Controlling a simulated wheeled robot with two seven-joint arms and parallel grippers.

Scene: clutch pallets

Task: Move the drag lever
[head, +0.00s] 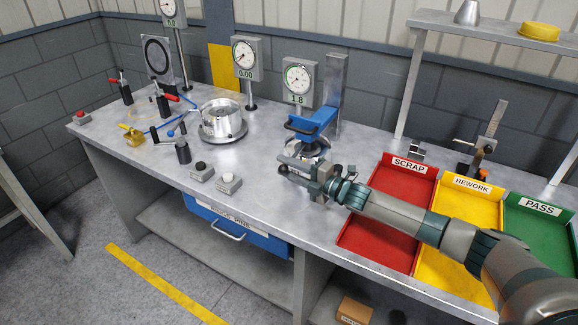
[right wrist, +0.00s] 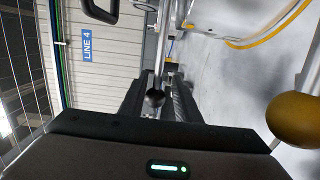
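I take the drag lever to be the thin rod with a dark ball knob (right wrist: 155,98) in the right wrist view. The knob sits between the two fingers of my right gripper (right wrist: 162,85), and the rod runs away from the camera. In the head view my right gripper (head: 284,165) is low over the bench, just in front of the blue fixture (head: 315,127) with its black handle. There the lever is too small or hidden to make out. Whether the fingers press on it, I cannot tell. My left gripper is not in view.
A dial gauge reading 1.8 (head: 298,78) stands behind the blue fixture. The red SCRAP (head: 381,244), yellow REWORK and green PASS trays lie to the right, under my right arm.

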